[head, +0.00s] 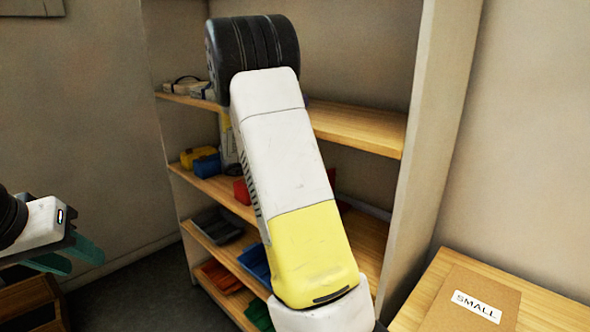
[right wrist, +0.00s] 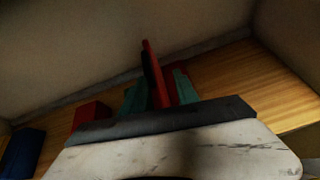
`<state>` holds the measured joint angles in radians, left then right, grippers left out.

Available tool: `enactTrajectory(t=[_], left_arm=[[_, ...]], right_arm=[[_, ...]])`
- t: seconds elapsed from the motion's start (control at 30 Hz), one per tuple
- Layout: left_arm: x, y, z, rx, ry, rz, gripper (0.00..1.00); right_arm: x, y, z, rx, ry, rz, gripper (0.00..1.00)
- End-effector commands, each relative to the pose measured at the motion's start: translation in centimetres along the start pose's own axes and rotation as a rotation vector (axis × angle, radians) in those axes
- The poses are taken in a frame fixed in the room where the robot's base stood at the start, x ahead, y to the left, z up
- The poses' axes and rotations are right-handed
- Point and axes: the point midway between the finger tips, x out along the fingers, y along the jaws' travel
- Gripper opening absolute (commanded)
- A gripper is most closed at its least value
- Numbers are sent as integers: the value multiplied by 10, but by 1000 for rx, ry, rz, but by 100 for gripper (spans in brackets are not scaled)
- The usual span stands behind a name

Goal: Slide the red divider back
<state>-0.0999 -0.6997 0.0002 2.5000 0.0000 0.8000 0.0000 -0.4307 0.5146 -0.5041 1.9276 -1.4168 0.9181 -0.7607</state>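In the right wrist view the red divider (right wrist: 154,72) is a thin upright panel with a dark side face. It stands between the teal fingers of my right gripper (right wrist: 160,97). In the head view my right arm reaches into the shelf unit and hides the right gripper and most of the divider. My left gripper (head: 72,258) is at the left edge, away from the shelf, with its teal fingers apart and nothing seen between them.
A shelf unit with several wooden shelves (head: 362,128) holds yellow (head: 197,156), blue (head: 207,166), red (head: 242,190) and grey (head: 218,226) bins. A red block (right wrist: 90,113) and a blue bin (right wrist: 22,150) lie left of the divider. A board marked SMALL (head: 472,302) lies on a table.

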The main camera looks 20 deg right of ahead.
Motion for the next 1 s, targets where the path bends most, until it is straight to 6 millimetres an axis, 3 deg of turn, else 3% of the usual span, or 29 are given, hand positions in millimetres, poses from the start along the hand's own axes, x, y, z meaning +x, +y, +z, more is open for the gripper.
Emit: enactTrajectory(t=[0.2, 0.7, 1.0], left_arm=[[0, 0, 0, 0, 0, 0, 36], [0, 0, 0, 0, 0, 0, 36], [0, 0, 0, 0, 0, 0, 36]], right_arm=[[10, 23, 1, -135, -86, 34, 36], [78, 25, 6, -137, -87, 35, 36], [85, 26, 7, -137, -86, 36, 36]])
